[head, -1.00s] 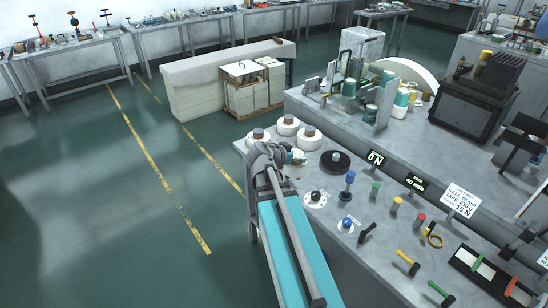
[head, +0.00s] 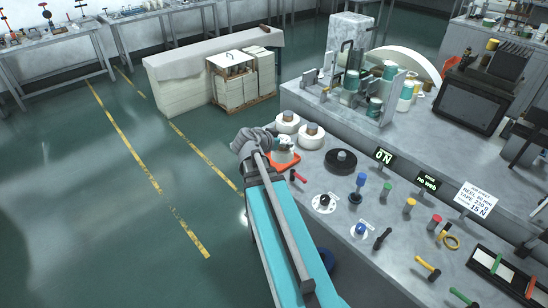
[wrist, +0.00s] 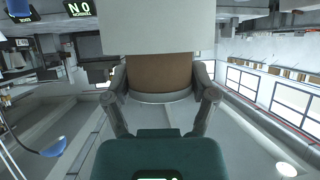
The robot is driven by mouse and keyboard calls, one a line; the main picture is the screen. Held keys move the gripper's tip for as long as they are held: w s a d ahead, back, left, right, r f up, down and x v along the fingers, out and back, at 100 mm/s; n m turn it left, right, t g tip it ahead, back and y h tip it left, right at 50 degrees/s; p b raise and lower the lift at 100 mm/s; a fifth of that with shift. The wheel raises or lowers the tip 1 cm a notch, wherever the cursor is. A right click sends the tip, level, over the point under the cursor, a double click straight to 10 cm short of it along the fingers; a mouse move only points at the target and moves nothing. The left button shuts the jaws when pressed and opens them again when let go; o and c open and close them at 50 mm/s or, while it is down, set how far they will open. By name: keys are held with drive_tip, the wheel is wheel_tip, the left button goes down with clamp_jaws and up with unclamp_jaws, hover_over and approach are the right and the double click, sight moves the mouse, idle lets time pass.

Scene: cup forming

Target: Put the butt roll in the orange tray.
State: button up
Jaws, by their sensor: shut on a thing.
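My gripper (wrist: 160,95) is shut on the brown core of the butt roll (wrist: 158,26). The wrist view is upside down, and the white body of the roll lies beyond the fingers. In the head view my gripper (head: 284,144) is at the left end of the bench, partly covered by my arm. The orange tray (head: 286,161) shows as a small orange patch just below the gripper. The held roll is mostly hidden there, and I cannot tell whether it touches the tray.
A black disc (head: 341,161) is to the right, and a red-handled item (head: 298,177) lies in front. Several knobs and tools cover the bench further right. Open floor lies left.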

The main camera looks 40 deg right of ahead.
drive_tip(key=shift+w, duration=0.15)
idle(0.3)
drive_tip(key=shift+w+d+f, duration=0.1)
drive_tip(key=shift+f, duration=0.05)
drive_tip(key=shift+w+d+f+m+g+b, duration=0.15)
drive_tip(key=shift+d+f+m+g+b, duration=0.6)
drive_tip(key=shift+m+g, duration=0.3)
drive_tip(key=shift+d+f+m+g+b, duration=0.2)
drive_tip(key=shift+m+g+b, duration=0.15)
drive_tip(key=shift+m+g, duration=0.35)
drive_tip(key=shift+s+g, duration=0.25)
drive_tip(key=shift+g, duration=0.1)
drive_tip(key=shift+w+d, duration=0.1)
